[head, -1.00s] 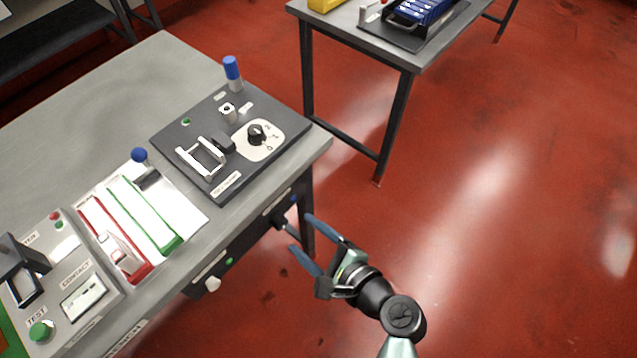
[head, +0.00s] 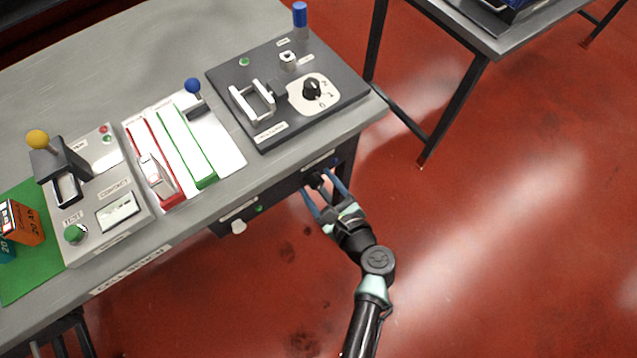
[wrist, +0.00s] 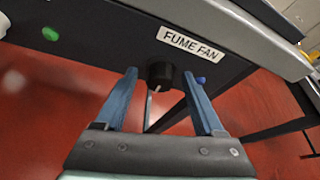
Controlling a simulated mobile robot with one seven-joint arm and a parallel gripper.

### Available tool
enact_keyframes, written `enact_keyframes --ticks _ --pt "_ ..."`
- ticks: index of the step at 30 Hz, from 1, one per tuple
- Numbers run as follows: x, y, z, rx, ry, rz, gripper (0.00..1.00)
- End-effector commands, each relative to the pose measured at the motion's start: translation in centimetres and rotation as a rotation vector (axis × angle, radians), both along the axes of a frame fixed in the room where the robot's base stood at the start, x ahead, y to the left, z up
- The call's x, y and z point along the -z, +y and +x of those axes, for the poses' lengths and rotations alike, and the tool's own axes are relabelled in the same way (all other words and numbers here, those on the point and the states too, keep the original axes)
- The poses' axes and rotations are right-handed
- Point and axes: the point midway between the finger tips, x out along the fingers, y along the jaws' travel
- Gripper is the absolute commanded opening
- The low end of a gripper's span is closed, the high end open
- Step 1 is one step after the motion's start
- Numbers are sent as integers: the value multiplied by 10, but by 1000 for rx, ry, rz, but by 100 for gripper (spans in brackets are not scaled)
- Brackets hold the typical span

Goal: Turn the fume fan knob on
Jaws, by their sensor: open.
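The fume fan knob (wrist: 160,75) is a black round knob on the dark front panel of the bench, just below the white FUME FAN label (wrist: 190,43). A pale pointer line shows on it, running downward in the wrist view. In the head view the knob (head: 316,179) is partly hidden by my gripper. My gripper (wrist: 159,88) is open, its two blue fingers pointing at the panel. In the wrist view the knob appears between the fingertips; I cannot tell whether they touch it. The gripper (head: 319,187) is also at the bench front in the head view.
A small blue part (wrist: 201,80) sits right of the knob. A green light (head: 259,209) and a white knob (head: 239,227) are further left on the panel. A dark control plate (head: 345,97) lies on the bench above.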

Motion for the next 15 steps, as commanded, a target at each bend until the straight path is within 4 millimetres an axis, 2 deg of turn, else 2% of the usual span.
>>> enact_keyframes --ticks 11,15 --pt "2 2 5 1 -1 -1 69" --pt "2 2 4 0 0 -1 44"
